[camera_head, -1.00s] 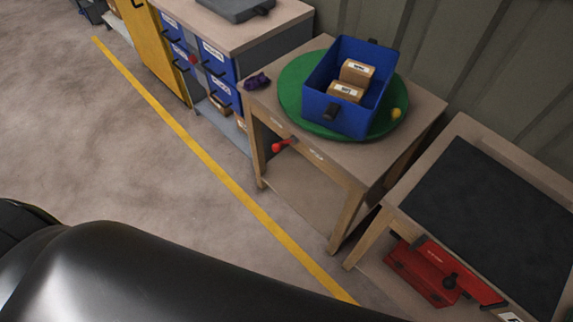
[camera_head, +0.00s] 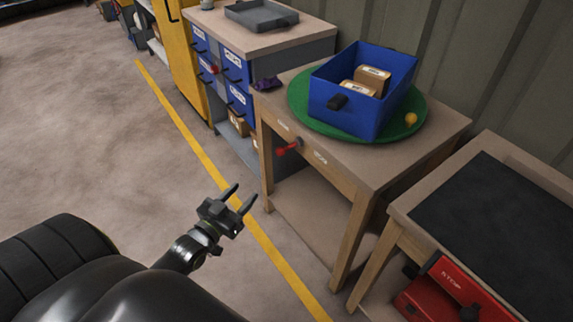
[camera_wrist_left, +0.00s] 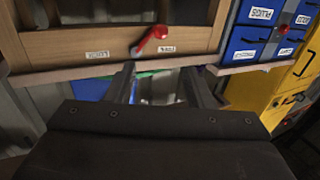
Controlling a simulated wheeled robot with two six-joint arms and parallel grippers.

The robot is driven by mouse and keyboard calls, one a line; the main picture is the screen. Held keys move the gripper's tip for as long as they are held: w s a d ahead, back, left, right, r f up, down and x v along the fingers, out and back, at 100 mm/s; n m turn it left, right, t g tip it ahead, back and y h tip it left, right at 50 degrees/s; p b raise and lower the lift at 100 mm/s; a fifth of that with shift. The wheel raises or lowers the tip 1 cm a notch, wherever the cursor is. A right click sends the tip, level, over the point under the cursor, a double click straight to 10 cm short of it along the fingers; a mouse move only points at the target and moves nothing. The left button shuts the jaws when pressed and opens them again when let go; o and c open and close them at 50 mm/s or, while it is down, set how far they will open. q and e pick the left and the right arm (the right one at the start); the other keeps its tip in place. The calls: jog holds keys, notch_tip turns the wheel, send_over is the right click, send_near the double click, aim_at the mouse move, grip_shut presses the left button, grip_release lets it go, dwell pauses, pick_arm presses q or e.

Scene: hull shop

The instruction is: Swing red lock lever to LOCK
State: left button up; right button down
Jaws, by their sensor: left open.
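The red lock lever (camera_head: 289,148) is on the front apron of the wooden table (camera_head: 345,172), with a small white label on either side. Its red grip points left and slightly down in the head view. In the left wrist view the lever (camera_wrist_left: 152,38) shows beyond the fingers, between two labels too small to read surely. My left gripper (camera_head: 240,196) is open and empty, in front of the table and apart from the lever. It also shows in the left wrist view (camera_wrist_left: 163,85). My right gripper is not in view.
A green turntable (camera_head: 300,118) with a blue bin (camera_head: 345,108) holding boxes sits on the table. A purple object (camera_head: 267,84) lies at its corner. Blue drawers (camera_head: 237,68) stand at left, a dark-topped bench (camera_head: 480,150) at right. The floor in front is clear.

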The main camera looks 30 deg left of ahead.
pick_arm(q)
jog(key=b, duration=0.2)
send_near(278, 155)
jog(key=w, duration=0.1)
jog(key=w+b, duration=0.1)
jog(key=w, duration=0.5)
jog(key=shift+w+b, duration=0.4)
jog(key=shift+w, duration=0.6)
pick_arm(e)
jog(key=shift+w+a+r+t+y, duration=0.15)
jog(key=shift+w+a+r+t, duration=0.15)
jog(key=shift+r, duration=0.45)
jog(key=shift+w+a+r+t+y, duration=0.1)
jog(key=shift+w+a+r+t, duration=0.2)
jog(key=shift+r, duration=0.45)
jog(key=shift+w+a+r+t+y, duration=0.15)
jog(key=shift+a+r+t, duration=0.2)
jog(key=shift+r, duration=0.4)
pick_arm(q)
jog(key=shift+c, duration=0.5)
grip_shut()
